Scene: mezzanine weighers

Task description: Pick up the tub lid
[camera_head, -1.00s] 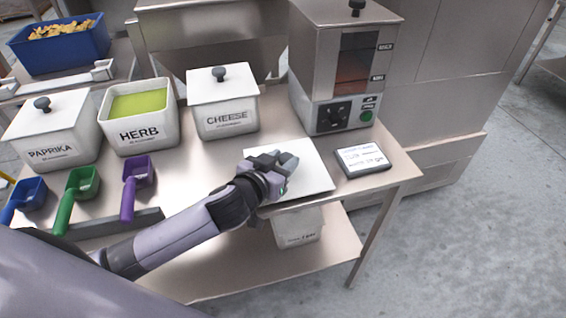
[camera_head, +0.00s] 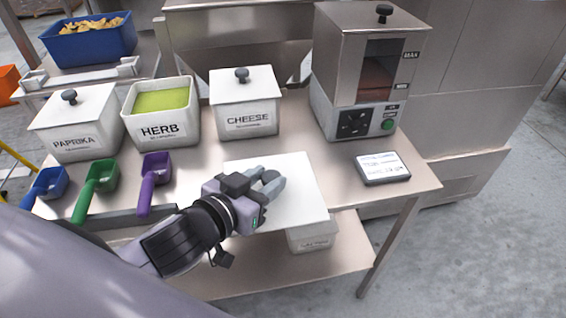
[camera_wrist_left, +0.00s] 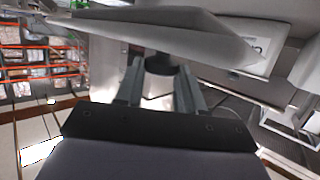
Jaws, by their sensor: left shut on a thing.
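The tub lid (camera_head: 298,190) is a flat white square plate, held above the front of the steel table. My left gripper (camera_head: 272,182) is over it in the head view and hides part of it. In the left wrist view the lid (camera_wrist_left: 150,28) spans the top, and its dark knob (camera_wrist_left: 166,66) sits between the two fingers of my left gripper (camera_wrist_left: 160,85). The gripper is shut on the knob. The herb tub (camera_head: 162,112) stands uncovered at the back, with green contents showing. My right gripper is not in view.
The lidded paprika tub (camera_head: 80,122) and cheese tub (camera_head: 246,105) flank the herb tub. Blue, green and purple scoops (camera_head: 155,178) lie in front. A steel machine (camera_head: 365,75) and a small display tablet (camera_head: 382,168) are on the right. Another tub (camera_head: 312,236) stands on the lower shelf.

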